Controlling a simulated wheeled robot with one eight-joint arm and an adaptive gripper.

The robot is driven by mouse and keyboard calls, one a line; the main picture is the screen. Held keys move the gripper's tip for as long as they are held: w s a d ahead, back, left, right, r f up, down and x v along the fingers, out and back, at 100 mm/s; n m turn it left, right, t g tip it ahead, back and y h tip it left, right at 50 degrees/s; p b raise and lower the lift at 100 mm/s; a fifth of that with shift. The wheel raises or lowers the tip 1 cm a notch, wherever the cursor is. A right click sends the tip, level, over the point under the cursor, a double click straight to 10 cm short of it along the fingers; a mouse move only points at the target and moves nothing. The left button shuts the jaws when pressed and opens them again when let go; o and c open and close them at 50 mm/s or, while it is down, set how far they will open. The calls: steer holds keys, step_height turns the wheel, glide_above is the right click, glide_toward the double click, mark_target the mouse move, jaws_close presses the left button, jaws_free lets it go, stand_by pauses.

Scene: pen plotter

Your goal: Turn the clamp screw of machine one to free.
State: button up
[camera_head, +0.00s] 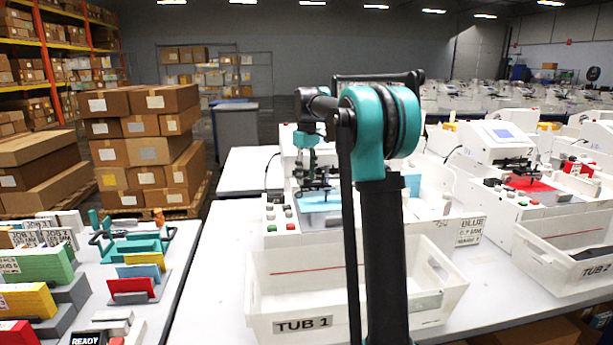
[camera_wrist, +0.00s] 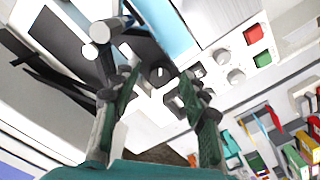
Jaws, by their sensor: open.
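Machine one (camera_head: 285,220), a white pen plotter with a blue sheet (camera_head: 320,203), stands behind the TUB 1 bin and is partly hidden by my arm. My gripper (camera_head: 313,178) is over its carriage area, pointing down. In the wrist view my gripper (camera_wrist: 159,76) is open and empty, its two dark-green fingers apart. A white cylindrical knob (camera_wrist: 100,32) on a dark arm stands left of and above the left fingertip, not between the fingers. I cannot tell for certain whether it is the clamp screw, nor its setting. The blue sheet (camera_wrist: 165,25) shows beyond the fingers.
Panel knobs (camera_wrist: 235,76) and a green and a red button (camera_wrist: 253,33) lie right of the fingers. The TUB 1 bin (camera_head: 302,325) stands in front of machine one. A second plotter (camera_head: 530,185) stands right. Colored holders (camera_head: 135,285) fill the left table.

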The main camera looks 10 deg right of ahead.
mark_target(307, 179)
step_height(307, 179, up, 12)
steer(key=shift+f, duration=0.15)
stand_by(0.3)
steer(key=shift+s, duration=0.1)
